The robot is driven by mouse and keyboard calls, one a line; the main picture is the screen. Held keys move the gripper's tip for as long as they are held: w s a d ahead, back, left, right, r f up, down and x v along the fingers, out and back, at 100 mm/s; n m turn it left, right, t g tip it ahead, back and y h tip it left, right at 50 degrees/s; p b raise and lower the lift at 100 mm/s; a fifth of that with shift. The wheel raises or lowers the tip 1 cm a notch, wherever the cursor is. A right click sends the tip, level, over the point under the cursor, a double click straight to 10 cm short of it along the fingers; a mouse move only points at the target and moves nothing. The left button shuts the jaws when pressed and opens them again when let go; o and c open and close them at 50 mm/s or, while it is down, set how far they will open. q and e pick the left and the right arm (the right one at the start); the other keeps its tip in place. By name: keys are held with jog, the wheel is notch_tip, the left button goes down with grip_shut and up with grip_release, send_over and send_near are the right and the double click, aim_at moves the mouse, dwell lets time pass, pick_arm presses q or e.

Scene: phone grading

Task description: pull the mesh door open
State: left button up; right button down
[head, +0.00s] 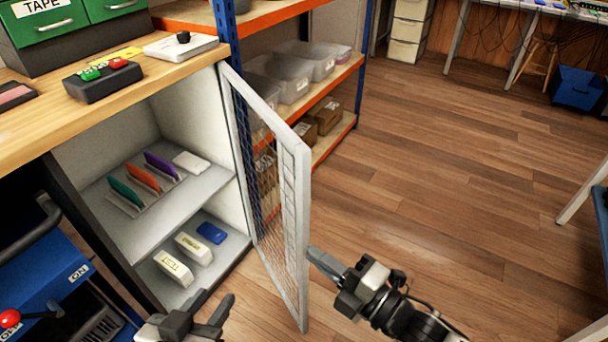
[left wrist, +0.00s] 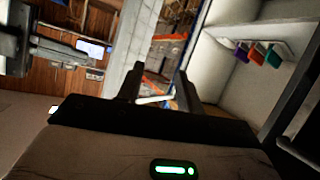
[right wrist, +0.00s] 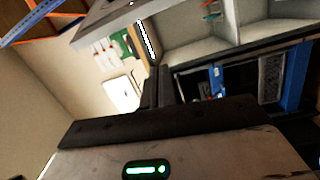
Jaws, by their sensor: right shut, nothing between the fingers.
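The mesh door (head: 296,205), a white frame with wire mesh, stands swung out from the white cabinet (head: 205,185), leaving the cabinet front uncovered. My right gripper (head: 318,258) is shut and empty, close to the door's free edge on its right side; I cannot tell if it touches. Its closed fingers also show in the right wrist view (right wrist: 156,80), with a pale panel above, likely the door. My left gripper (head: 213,299) is open and empty, low in front of the cabinet, left of the door. In the left wrist view the door (left wrist: 135,45) shows beyond its parted fingers (left wrist: 160,85).
The cabinet shelf (head: 190,208) holds colored flat items; white blocks and a blue item lie below. A wooden counter (head: 40,130) with a button box (head: 102,80) is above. An orange-and-blue rack (head: 335,90) stands behind the door. Floor (head: 440,160) at right is clear.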

aim_at(304, 223)
jog(key=shift+n+g, duration=0.4)
jog(key=shift+n, duration=0.5)
jog(key=w+a, duration=0.1)
jog(key=w, duration=0.1)
jog(key=w+a, duration=0.1)
jog(key=w, duration=0.2)
jog(key=w+a+p, duration=0.1)
jog(key=w, duration=0.2)
jog(key=shift+a+f, duration=0.15)
pick_arm(q)
jog(key=shift+s+a+f+n+g, duration=0.2)
jog(key=shift+s+g, duration=0.1)
jog(key=shift+s, duration=0.35)
jog(key=shift+s+a+f+n+g, duration=0.15)
jog(key=shift+s+g, duration=0.15)
jog(key=shift+s, duration=0.3)
pick_arm(e)
jog(key=shift+w+d, duration=0.25)
jog(key=shift+d, duration=0.2)
